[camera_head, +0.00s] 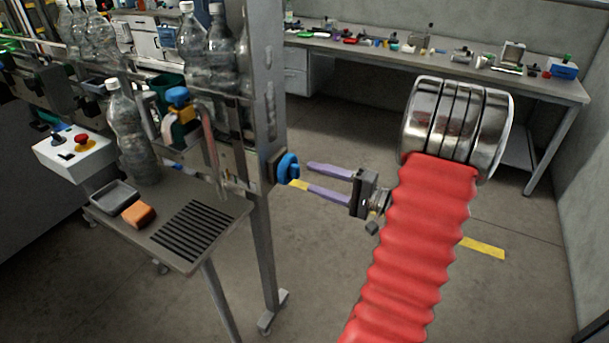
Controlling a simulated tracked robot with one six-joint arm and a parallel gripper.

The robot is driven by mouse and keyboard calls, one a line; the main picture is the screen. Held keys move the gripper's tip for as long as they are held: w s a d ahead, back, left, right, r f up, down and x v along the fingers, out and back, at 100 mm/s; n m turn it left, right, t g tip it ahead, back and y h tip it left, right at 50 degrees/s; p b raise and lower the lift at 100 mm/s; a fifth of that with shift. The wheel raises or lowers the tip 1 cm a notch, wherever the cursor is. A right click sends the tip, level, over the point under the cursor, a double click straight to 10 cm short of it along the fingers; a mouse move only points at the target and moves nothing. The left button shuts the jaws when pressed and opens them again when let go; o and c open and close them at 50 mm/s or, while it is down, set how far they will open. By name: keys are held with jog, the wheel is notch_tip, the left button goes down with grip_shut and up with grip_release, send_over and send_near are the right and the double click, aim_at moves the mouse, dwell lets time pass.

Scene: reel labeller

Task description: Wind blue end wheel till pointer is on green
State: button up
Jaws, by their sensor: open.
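The blue end wheel (288,167) sits on the right side of the machine frame, on a dark block beside the metal upright. My gripper (309,176) is to the right of the wheel with its two purple fingers spread and pointing left at it. The fingers look empty, and a small gap shows between their tips and the wheel. In this view I cannot make out the pointer or a green mark.
A metal shelf (232,207) with a slotted grille holds a grey tray (115,195) and an orange block (138,214). A plastic bottle (134,135) stands behind them. A workbench (400,63) with small items lines the back wall. Floor around my arm is clear.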

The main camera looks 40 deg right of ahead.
aim_at(299, 174)
jog(key=shift+x, duration=2.25)
jog(key=shift+c, duration=0.4)
jog(key=c, duration=1)
jog(key=shift+f+m, duration=0.1)
jog(key=shift+m, duration=0.4)
